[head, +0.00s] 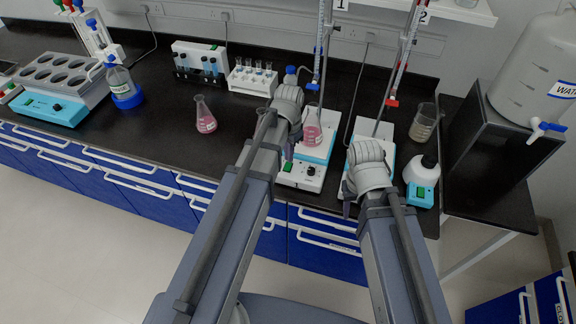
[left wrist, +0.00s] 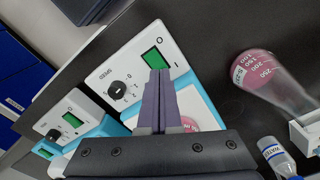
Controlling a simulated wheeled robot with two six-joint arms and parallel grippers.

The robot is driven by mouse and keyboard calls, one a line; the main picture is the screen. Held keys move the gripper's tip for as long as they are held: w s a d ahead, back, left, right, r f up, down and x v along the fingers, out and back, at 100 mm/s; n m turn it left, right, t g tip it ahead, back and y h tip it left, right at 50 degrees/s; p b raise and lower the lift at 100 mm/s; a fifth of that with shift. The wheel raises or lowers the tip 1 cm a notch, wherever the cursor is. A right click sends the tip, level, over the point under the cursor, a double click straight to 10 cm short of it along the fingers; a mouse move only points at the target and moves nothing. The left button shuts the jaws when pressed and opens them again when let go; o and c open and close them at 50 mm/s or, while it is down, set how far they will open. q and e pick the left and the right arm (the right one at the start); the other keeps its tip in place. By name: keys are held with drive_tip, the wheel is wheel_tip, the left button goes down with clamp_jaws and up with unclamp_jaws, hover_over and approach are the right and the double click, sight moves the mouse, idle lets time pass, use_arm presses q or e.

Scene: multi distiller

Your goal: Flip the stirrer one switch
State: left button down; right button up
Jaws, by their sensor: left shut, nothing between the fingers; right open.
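Stirrer one is a white and light-blue box (head: 290,176) on the black bench, under the "1" sign, with a flask of pink liquid (head: 312,130) on its plate. Its front panel (left wrist: 105,76) has a black speed knob (left wrist: 120,88) and a green rectangular switch (left wrist: 156,58) with small marks beside it. My left gripper (left wrist: 160,72) is shut and empty, its tips over the switch's lower edge; I cannot tell if they touch. In the head view this gripper (head: 288,154) hangs above the panel. My right gripper (head: 347,204) is open in front of stirrer two (head: 385,152).
Burette stands rise behind both stirrers. A beaker (head: 424,124) and a small white and teal device (head: 420,184) stand at right. A loose flask of pink liquid (head: 205,118) and a tube rack (head: 252,80) stand to the left.

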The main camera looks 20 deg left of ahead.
use_arm(q)
drive_tip(key=shift+f+b, duration=0.9)
drive_tip(key=shift+f, duration=0.05)
idle(0.8)
drive_tip(key=shift+r, duration=0.2)
wheel_tip(320, 180, up, 7)
drive_tip(key=p, duration=0.7)
drive_tip(key=shift+f, duration=0.1)
drive_tip(key=s+d+n+y, duration=0.1)
drive_tip(key=s+d+n, duration=0.1)
drive_tip(key=s+d, duration=0.8)
drive_tip(key=s, duration=0.4)
drive_tip(key=shift+s+d+f+n+b, duration=0.15)
drive_tip(key=shift+d+f+n+b, duration=0.1)
drive_tip(key=shift+f+n+b, duration=0.1)
drive_tip(key=shift+a, duration=0.1)
